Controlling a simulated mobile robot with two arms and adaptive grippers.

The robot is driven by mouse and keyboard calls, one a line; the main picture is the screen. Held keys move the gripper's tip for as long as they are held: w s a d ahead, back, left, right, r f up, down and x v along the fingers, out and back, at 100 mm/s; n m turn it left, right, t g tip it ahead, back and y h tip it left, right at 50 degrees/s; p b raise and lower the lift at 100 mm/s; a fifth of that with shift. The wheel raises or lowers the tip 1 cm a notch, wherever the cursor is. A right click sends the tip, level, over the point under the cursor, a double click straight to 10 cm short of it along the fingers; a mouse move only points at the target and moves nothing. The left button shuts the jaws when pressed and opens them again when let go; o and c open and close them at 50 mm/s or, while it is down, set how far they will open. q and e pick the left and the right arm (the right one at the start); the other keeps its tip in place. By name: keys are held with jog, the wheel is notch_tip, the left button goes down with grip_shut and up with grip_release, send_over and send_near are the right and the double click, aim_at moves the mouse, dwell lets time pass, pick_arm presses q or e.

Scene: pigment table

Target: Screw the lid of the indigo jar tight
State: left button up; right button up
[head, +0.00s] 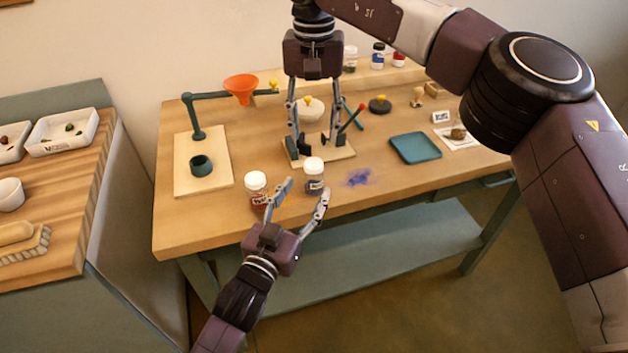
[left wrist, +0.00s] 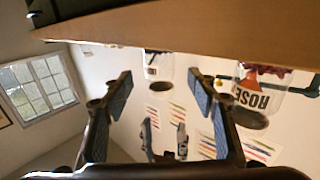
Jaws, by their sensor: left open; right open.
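The indigo jar (head: 314,184), a small clear jar with dark blue contents, stands upright near the table's front edge. Its white lid (head: 314,164) sits on top; how tight it is cannot be told. My left gripper (head: 304,198) is open in front of the jar, its fingers pointing toward it. In the left wrist view, which is upside down, the jar (left wrist: 158,66) appears between the open fingers, apart from them. My right gripper (head: 311,144) is open, pointing down, behind the jar and higher in the picture, over a pale board.
The rose jar (head: 256,190) stands close to the left of the indigo jar; its label reads in the left wrist view (left wrist: 262,94). Blue powder (head: 358,177) is spilled to the right. A teal tray (head: 415,148) and an orange funnel (head: 241,88) on a stand are farther back.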

aim_at(310, 184)
pick_arm(q)
jog(key=x, duration=0.5)
jog(key=shift+w+d, duration=0.15)
jog(key=shift+w, duration=0.15)
grip_shut()
